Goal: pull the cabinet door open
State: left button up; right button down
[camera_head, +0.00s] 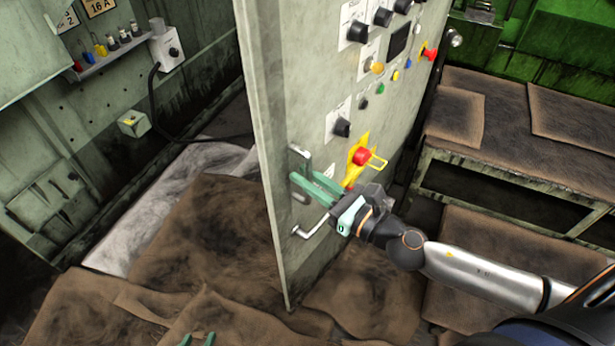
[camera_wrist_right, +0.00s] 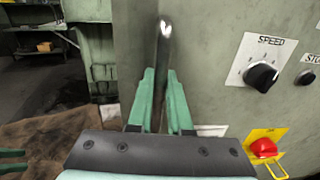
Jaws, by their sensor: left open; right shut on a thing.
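The cabinet door (camera_head: 268,130) is a grey-green panel with controls on its face, standing swung out with its free edge toward me. Its handle (camera_head: 312,230) is a pale metal bar low on the face. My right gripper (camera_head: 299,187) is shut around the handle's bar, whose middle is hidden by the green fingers. In the right wrist view the bar (camera_wrist_right: 163,55) rises upright from between the fingers (camera_wrist_right: 162,100). My left gripper (camera_head: 198,339) is open and empty at the bottom edge; only its green fingertips show.
A red knob on a yellow plate (camera_head: 361,157) sits beside my right gripper. Left of the door is a recess with a small shelf (camera_head: 105,52) and a black cable (camera_head: 153,100). A bench (camera_head: 515,135) stands to the right. Brown stained sheets (camera_head: 200,240) cover the floor.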

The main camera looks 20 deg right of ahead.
jog(key=shift+s, duration=0.15)
dwell(0.3)
jog(key=c, duration=0.8)
grip_release()
jog(key=shift+c, duration=0.2)
jog(key=shift+d, duration=0.1)
